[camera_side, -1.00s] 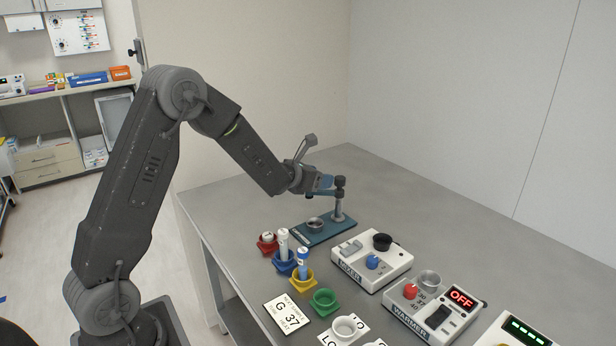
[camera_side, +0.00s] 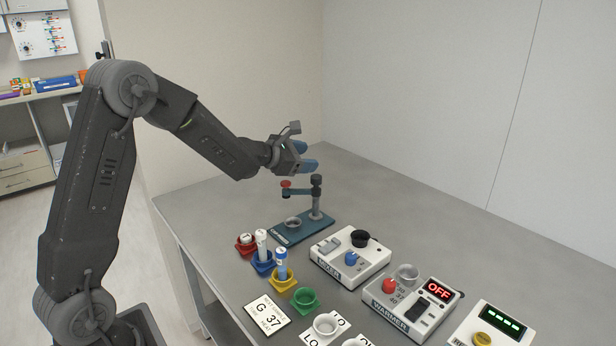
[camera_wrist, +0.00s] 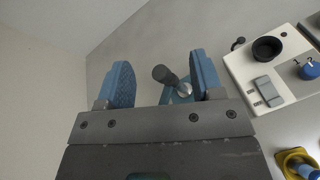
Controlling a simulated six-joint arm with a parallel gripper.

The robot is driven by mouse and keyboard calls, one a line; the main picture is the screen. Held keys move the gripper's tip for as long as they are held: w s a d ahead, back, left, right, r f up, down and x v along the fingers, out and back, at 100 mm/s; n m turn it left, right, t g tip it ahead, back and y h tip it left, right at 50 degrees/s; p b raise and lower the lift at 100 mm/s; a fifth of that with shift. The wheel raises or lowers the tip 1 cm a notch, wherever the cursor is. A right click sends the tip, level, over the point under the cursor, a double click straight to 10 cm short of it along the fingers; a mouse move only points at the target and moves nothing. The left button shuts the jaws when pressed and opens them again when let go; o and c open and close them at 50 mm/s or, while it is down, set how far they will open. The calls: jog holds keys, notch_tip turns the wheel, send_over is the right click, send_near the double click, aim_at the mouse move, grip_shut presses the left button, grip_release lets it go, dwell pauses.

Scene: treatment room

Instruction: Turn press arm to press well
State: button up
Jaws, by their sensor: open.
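The press (camera_side: 321,222) has a teal base, a grey post (camera_side: 316,200) and a teal press arm (camera_side: 299,192) with a red knob (camera_side: 286,184) at its free end. In the side view the press arm points left from the post, and its knob end appears roughly above the grey press well (camera_side: 292,222). My gripper (camera_side: 306,155) is open and empty, above the press and apart from it. In the wrist view the blue fingers of my gripper (camera_wrist: 162,75) are spread, with the post top (camera_wrist: 165,75) showing between them.
A mixer (camera_side: 349,259) and a warmer (camera_side: 412,307) reading OFF stand right and in front. Red, blue, yellow and green holders (camera_side: 306,298), some with tubes, and a G 37 card (camera_side: 267,316) lie in front. The table behind the press is clear.

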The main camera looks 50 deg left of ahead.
jog(key=w+d+r+m+g+h, duration=0.1)
jog(key=w+d+r+m+h, duration=0.25)
jog(key=m, duration=0.35)
jog(key=m+g+y, duration=0.6)
jog(key=m+g, duration=0.3)
jog(key=m, duration=1.3)
send_near(315, 177)
jog(key=x, duration=1)
jog(key=shift+w+r, duration=0.1)
jog(key=shift+w, duration=0.05)
grip_shut()
